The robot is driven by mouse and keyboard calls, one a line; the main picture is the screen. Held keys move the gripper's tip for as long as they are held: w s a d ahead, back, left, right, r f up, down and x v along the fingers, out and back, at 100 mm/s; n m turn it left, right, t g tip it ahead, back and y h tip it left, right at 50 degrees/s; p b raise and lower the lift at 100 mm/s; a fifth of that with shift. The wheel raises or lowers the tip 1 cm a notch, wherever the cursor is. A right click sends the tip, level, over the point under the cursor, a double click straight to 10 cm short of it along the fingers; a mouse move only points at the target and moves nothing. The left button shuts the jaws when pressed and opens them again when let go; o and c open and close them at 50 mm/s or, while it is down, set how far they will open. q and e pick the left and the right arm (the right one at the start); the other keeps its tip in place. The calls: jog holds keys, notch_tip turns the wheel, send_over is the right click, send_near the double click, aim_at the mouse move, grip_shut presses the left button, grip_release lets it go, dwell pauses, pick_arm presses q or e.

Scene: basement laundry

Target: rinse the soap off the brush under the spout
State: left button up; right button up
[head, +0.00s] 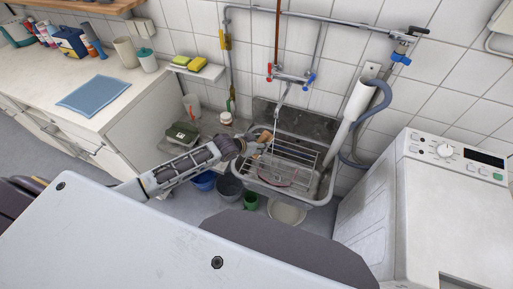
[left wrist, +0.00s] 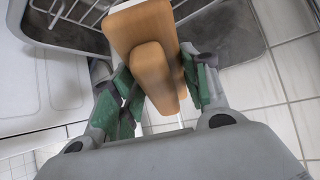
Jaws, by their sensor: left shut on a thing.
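The wooden brush (left wrist: 143,32) is held between the green-padded fingers of my left gripper (left wrist: 160,88) in the left wrist view. Its tan body fills the space between the fingers; I cannot make out soap on it. In the head view the left gripper (head: 256,143) is over the left part of the sink (head: 322,199), with a small tan bit of the brush (head: 265,137) showing. The spout (head: 279,106) hangs from the wall tap (head: 291,78) with red and blue handles, a little right of and above the brush. I cannot tell whether water runs. My right gripper is out of view.
A wire rack (head: 297,152) lies across the sink. A grey hose (head: 384,98) and a white pipe (head: 357,101) stand at its right, near the washing machine (head: 425,172). Buckets and a basin (head: 287,211) are on the floor below. A counter (head: 113,112) is at left.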

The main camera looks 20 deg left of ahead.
aim_at(266, 139)
pick_arm(q)
jog(key=shift+w+d+f+b, duration=0.15)
jog(key=shift+w+d, duration=0.1)
jog(key=shift+w, duration=0.4)
jog(key=shift+w+d+f+b, duration=0.2)
jog(key=shift+w+d, duration=0.1)
jog(key=shift+w, duration=0.4)
jog(key=shift+w+d+f+b, duration=0.15)
jog(key=shift+w+d, duration=0.1)
jog(key=shift+w, duration=0.4)
jog(key=shift+s+a+r+p, duration=0.1)
jog(key=shift+s+a+p, duration=0.1)
jog(key=shift+s+p, duration=0.35)
jog(key=shift+s+a+r+p, duration=0.1)
jog(key=shift+s+a+p, duration=0.1)
jog(key=shift+s+p, duration=0.3)
jog(key=shift+s+a+f+p, duration=0.1)
jog(key=shift+s+a+p, duration=0.25)
jog(key=shift+s+p, duration=0.45)
jog(key=shift+s+a+r+p, duration=0.1)
jog(key=shift+s+a+p, duration=0.35)
jog(key=shift+s, duration=0.55)
jog(key=shift+s+a+f+p, duration=0.1)
jog(key=shift+s+a+p, duration=0.2)
jog(key=shift+s+p, duration=0.5)
jog(key=shift+s, duration=0.1)
